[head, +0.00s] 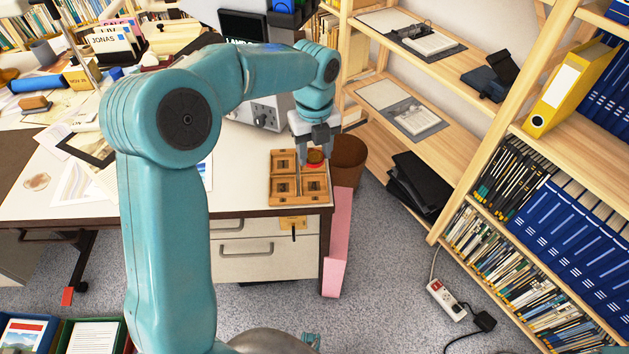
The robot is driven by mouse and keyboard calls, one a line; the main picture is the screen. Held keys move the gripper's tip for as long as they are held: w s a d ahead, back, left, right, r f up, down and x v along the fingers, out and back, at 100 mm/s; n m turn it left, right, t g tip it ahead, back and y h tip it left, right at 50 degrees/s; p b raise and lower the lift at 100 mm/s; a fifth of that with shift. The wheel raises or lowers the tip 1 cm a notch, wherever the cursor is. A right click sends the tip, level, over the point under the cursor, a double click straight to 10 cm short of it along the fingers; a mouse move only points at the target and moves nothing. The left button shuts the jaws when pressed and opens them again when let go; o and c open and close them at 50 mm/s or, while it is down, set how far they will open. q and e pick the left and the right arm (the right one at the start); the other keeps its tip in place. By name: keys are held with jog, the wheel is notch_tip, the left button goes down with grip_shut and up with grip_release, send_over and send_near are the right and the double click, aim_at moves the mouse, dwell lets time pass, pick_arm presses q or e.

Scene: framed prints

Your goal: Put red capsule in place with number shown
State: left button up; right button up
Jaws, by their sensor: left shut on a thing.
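A wooden box (284,203) with several square compartments sits on the right front corner of the white desk. My left gripper (315,158) points down over the box's back right compartment. It is shut on a small round thing with a brown top and a red lower edge, which looks like the red capsule (315,165). The capsule is at or just above that compartment; I cannot tell whether it touches the bottom. The fingers partly hide it. No number is legible on the box. My right gripper is not in view.
The white desk (240,190) holds papers, books and a grey device (262,112) behind the box. A brown bin (348,160) stands right of the desk corner. Wooden shelves (470,190) with binders fill the right. A power strip (446,300) lies on the open grey carpet.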

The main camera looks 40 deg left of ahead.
aim_at(314, 187)
pick_arm(q)
notch_tip(314, 187, down, 3)
jog(key=shift+s+r, duration=0.1)
notch_tip(314, 187, down, 6)
jog(key=shift+f+b, duration=0.15)
jog(key=shift+b, duration=0.45)
